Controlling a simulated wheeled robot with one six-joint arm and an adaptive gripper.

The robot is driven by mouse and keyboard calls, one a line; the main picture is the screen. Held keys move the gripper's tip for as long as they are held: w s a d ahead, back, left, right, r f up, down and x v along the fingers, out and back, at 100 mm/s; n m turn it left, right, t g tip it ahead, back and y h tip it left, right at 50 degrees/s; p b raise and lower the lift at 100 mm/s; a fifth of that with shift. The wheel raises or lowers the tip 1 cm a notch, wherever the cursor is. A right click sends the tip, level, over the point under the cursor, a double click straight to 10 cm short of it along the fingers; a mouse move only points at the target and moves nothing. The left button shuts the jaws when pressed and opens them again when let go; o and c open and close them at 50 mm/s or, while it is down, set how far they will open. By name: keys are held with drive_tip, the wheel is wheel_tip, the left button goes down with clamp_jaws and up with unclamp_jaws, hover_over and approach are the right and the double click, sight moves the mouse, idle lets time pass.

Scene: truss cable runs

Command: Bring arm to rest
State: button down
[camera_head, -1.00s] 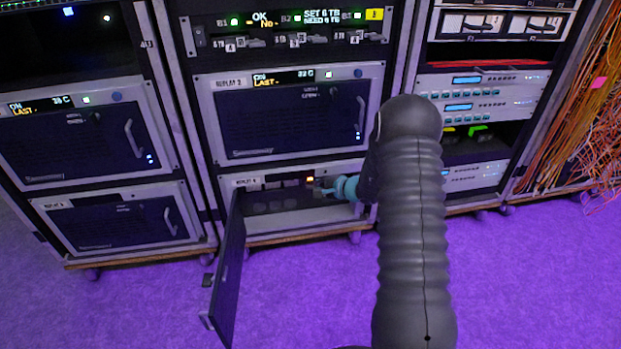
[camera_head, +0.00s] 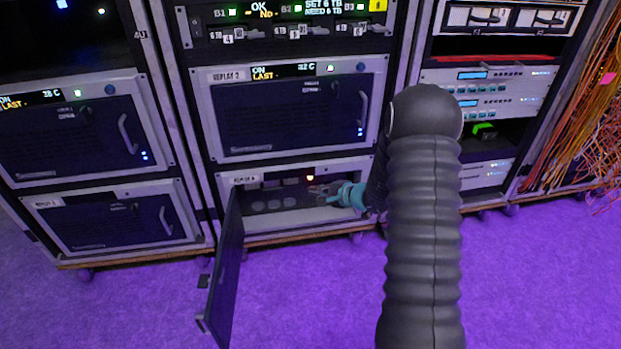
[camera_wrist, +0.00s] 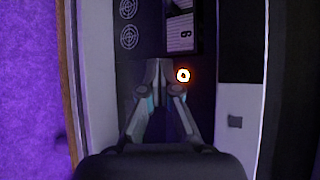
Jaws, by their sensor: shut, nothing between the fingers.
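My gripper (camera_head: 321,192) is shut and empty. It is in front of the open bay of the lower unit (camera_head: 290,232) in the middle rack. In the wrist view my gripper (camera_wrist: 159,66) has its fingertips together, close beside a glowing orange-white light (camera_wrist: 183,75). That light also shows in the head view (camera_head: 310,178). I cannot tell whether the fingertips touch the panel. My dark ribbed arm covers part of the right rack.
The lower unit's door (camera_head: 226,275) hangs open toward me, left of my gripper. A closed unit (camera_head: 285,110) sits above the bay. Orange cables (camera_head: 580,130) hang at the far right. The purple floor (camera_head: 300,300) in front is clear.

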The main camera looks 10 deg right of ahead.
idle(0.3)
drive_tip(key=s+a+f+n+g+y, duration=0.15)
drive_tip(key=s+a+g, duration=0.3)
drive_tip(key=s, duration=0.45)
drive_tip(key=s+r+n+g+h+p, duration=0.2)
drive_tip(key=s+r+n+g, duration=0.4)
drive_tip(key=s, duration=0.5)
drive_tip(key=s+d+r+n+t+h+p, duration=0.1)
drive_tip(key=s+r+n+t+h+p, duration=0.1)
drive_tip(key=s+r, duration=0.4)
drive_tip(key=s+d+r+n+t+h+p, duration=0.1)
drive_tip(key=s+r, duration=0.6)
drive_tip(key=r, duration=0.7)
drive_tip(key=s+d+r+n+t+h+p, duration=0.2)
drive_tip(key=s+r+n+t+h+p, duration=0.1)
drive_tip(key=s+r+h, duration=0.2)
drive_tip(key=v, duration=0.5)
drive_tip(key=shift+w+r+p, duration=0.15)
drive_tip(key=shift+r+p, duration=0.05)
drive_tip(key=shift+p, duration=0.1)
drive_tip(key=shift+d, duration=0.1)
